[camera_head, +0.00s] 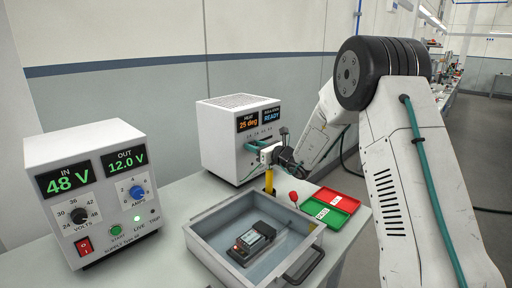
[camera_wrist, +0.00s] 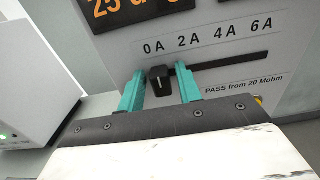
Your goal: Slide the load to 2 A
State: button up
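The load slider is a small black knob (camera_wrist: 160,82) with a white mark, under the 0 A label at the left end of a dark horizontal slot (camera_wrist: 230,63). The labels 0 A, 2 A (camera_wrist: 188,40), 4 A and 6 A run above the slot. My gripper (camera_wrist: 160,82) has teal fingers, one on each side of the knob, with a gap at least on the right; the grip looks open. In the head view my gripper (camera_head: 256,145) is at the front of the white tester box (camera_head: 222,150), whose display reads 25 deg and READY. The knob is hidden there.
A power supply (camera_head: 90,190) at left shows IN 48 V and OUT 12.0 V. A grey tray (camera_head: 205,228) holding a small device (camera_head: 252,243) is in front. Red (camera_head: 345,200) and green (camera_head: 331,221) bins stand at right, near a yellow post (camera_head: 269,181).

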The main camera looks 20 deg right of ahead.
grip_shut()
jog(key=w+d, duration=0.2)
jog(key=d, duration=0.1)
jog(key=shift+d, duration=0.3)
jog(key=shift+o, duration=1.5)
grip_release()
jog(key=v, duration=0.7)
jog(key=shift+s+d, duration=0.15)
jog(key=shift+s, duration=0.2)
